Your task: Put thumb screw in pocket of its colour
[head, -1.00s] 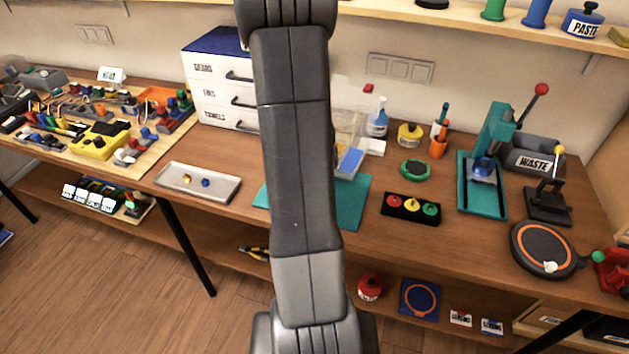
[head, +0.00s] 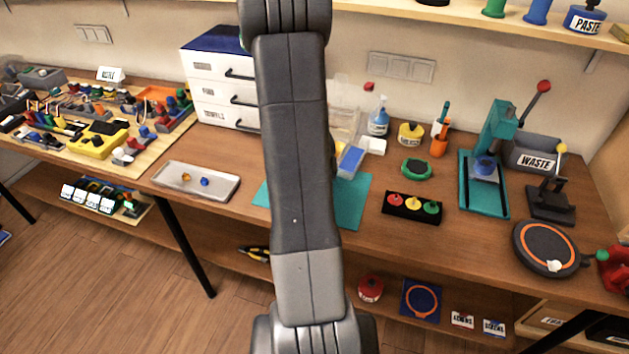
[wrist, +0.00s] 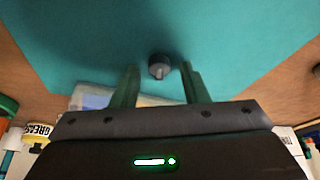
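My gripper (wrist: 159,68) shows in the wrist view with two dark green fingers, open and apart. A small dark grey round knob-like piece (wrist: 159,63) lies over the teal mat (wrist: 220,30) between the fingertips, with a gap on each side. I cannot tell for sure that it is the thumb screw. In the head view my arm hides the gripper and part of the teal mat (head: 352,205). A black holder (head: 398,216) with red, yellow and green round pieces lies right of the mat; whether these are pockets I cannot tell.
A metal tray (head: 170,186) with a yellow and a blue piece lies left of my arm. A white drawer unit (head: 215,90) stands behind. A teal press (head: 483,200) and a round black-and-orange pad (head: 545,248) stand right. Bare wood lies in front of the holder.

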